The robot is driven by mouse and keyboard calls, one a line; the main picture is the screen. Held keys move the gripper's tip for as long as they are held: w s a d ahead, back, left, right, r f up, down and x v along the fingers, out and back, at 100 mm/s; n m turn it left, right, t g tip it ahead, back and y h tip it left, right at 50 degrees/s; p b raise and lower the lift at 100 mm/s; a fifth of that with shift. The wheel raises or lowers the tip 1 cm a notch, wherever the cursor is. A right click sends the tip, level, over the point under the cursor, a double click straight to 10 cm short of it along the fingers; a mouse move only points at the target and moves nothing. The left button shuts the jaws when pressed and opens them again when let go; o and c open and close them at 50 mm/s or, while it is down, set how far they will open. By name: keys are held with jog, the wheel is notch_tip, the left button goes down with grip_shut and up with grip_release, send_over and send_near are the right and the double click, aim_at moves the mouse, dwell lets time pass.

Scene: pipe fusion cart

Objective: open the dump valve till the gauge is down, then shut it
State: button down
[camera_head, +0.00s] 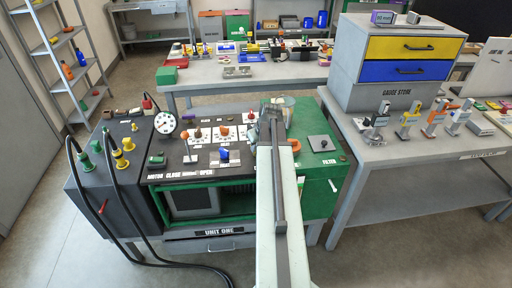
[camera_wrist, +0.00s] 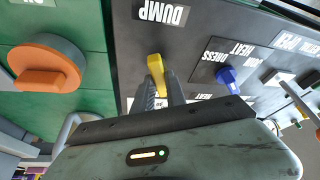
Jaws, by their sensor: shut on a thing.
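The dump valve's yellow handle (camera_wrist: 155,66) stands on the dark panel under the DUMP label (camera_wrist: 162,13) in the wrist view. My gripper (camera_wrist: 158,88) is shut on this handle, and its fingers cover the lower part. In the head view my gripper (camera_head: 270,115) is over the right part of the cart's top, and my arm hides the valve. The round white gauge (camera_head: 165,123) stands at the back left of the cart's panel. Its needle is too small to read.
A blue knob (camera_wrist: 228,76) sits close beside my gripper, and an orange knob (camera_wrist: 48,66) is on the green surface to the left. Black hoses (camera_head: 112,190) hang at the cart's left. A side table (camera_head: 385,150) with drawers stands at right.

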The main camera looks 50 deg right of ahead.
jog(key=shift+s+a+m+g+h, duration=0.1)
jog(key=shift+m+g+h, duration=0.35)
jog(key=shift+m, duration=1.05)
jog(key=c, duration=1.4)
grip_release()
jog(key=shift+o, duration=0.2)
jog(key=shift+r, duration=0.1)
jog(key=p+v, duration=0.7)
jog(key=shift+s+a+r, duration=0.15)
jog(key=shift+r, duration=0.1)
